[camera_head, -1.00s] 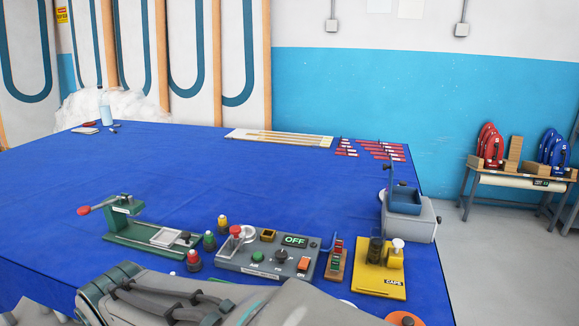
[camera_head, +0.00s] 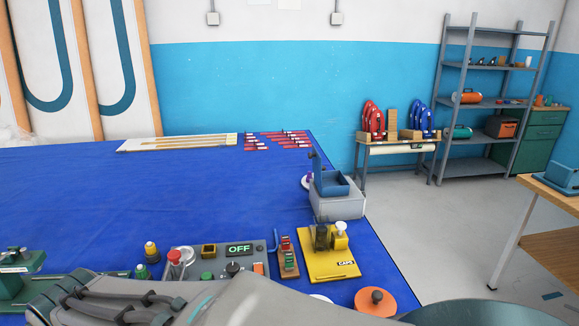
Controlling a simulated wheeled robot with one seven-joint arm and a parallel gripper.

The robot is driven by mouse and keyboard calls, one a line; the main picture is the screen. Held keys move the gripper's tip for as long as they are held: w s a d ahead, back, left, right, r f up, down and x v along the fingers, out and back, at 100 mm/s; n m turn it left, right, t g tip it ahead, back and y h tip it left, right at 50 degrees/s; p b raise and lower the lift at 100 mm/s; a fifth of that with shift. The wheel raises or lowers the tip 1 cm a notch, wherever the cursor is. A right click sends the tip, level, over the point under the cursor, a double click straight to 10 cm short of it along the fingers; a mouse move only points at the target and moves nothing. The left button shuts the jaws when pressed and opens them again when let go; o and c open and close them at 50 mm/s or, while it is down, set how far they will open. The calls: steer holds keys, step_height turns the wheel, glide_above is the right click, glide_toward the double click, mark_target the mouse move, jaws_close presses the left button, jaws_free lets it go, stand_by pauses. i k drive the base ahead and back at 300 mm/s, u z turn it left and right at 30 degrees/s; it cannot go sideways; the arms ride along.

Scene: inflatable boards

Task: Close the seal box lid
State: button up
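My gripper is out of view. Only a grey link of my arm crosses the bottom of the picture, apart from the box.
In front of the box stand a yellow CAPS fixture (camera_head: 331,264), a small rack (camera_head: 289,261) and a control panel reading OFF (camera_head: 215,262). An orange disc (camera_head: 375,301) lies nearby. The floor (camera_head: 430,215) right of the table is clear. Another table (camera_head: 555,196) stands far right.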

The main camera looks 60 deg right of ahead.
mark_target(317, 158)
steer(key=z, duration=1.85)
steer(key=k, duration=1.3)
steer(key=z, duration=0.2)
steer(key=i, duration=0.6)
steer(key=z, duration=0.65)
steer(key=i, duration=1.05)
steer(key=u, duration=0.45)
